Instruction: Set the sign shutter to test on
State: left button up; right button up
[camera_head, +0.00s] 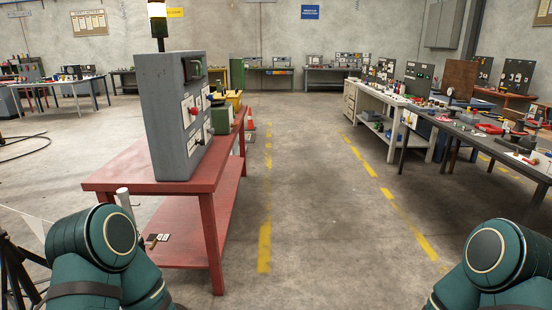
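A tall grey control box (163,120) stands upright on a red workbench (130,174) left of centre. I see its panel face at a steep angle. The panel carries a dark window unit (192,69) at the top, and a red knob or button (193,111) and several pale label plates below. A lamp post (158,22) with a lit top rises from the box. No sign shutter can be made out for certain, and the label text is too small to read. Both my grippers are outside the view; only parts of my arms show at the lower corners.
A yellow and green machine (222,112) sits behind the box on the red bench. An orange cone (249,119) stands beyond. Cluttered workbenches (483,150) line the right side. The concrete aisle (320,200) between yellow floor lines is clear.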

aim_at(190, 64)
jog(key=i+u, duration=0.1)
jog(key=i, duration=0.65)
jog(key=i+l+u, duration=0.1)
jog(key=i, duration=0.65)
jog(key=i+l+u, duration=0.2)
jog(key=i+u, duration=0.25)
jog(key=i+l+u, duration=0.5)
jog(key=j, duration=0.1)
